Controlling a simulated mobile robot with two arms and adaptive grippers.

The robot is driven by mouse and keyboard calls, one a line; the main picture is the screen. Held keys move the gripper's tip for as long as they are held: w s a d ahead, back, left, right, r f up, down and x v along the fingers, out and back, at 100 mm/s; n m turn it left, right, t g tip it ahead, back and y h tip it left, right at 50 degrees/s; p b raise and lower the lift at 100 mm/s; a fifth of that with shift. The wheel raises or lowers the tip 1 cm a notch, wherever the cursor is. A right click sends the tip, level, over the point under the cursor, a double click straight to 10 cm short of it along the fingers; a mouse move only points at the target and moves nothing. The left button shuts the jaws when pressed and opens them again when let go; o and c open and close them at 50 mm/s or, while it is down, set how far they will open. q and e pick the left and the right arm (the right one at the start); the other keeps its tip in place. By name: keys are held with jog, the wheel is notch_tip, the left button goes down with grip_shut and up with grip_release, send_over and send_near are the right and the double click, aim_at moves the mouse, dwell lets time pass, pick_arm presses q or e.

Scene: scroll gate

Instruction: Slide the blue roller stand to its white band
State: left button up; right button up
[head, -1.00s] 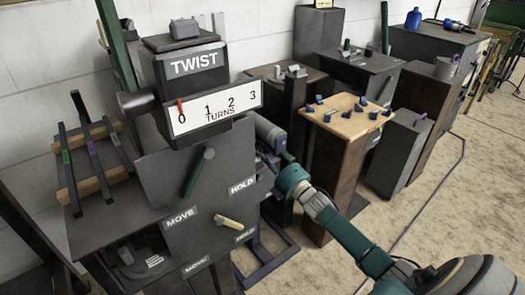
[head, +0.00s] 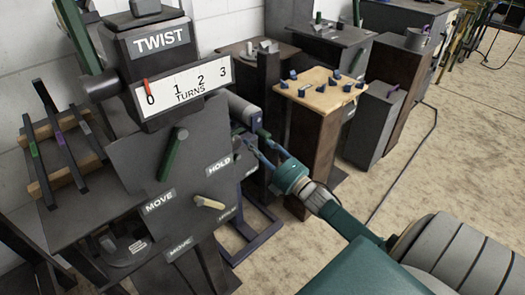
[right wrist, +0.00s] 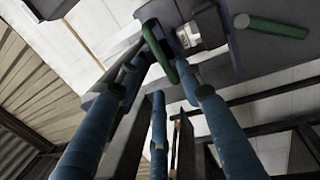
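The blue roller stand has a dark blue base frame (head: 258,232) on the floor. A grey roller (head: 243,110) shows above it, beside the TWIST machine (head: 160,75). I cannot make out the white band. My right gripper (head: 250,138) is at the near end of the roller, its blue fingers spread toward the machine. In the right wrist view, a green handle (right wrist: 160,50) lies near the tips of the spread fingers. Contact is unclear, but the fingers do not look closed on it. My left gripper is not in view.
The machine carries a green lever (head: 173,155) and a cream lever (head: 209,202) among MOVE and HOLD labels. The red pointer (head: 147,87) is at 0. A brown pedestal with blue pieces (head: 318,97) stands right of the roller. Carpet (head: 455,165) at the right is clear.

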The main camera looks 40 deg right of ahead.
jog(key=shift+s+d+f, duration=0.1)
jog(key=shift+s+f, duration=0.05)
jog(key=shift+s, duration=0.75)
jog(key=shift+s+d+f, duration=0.1)
jog(key=shift+s+f, duration=0.05)
jog(key=shift+s, duration=0.7)
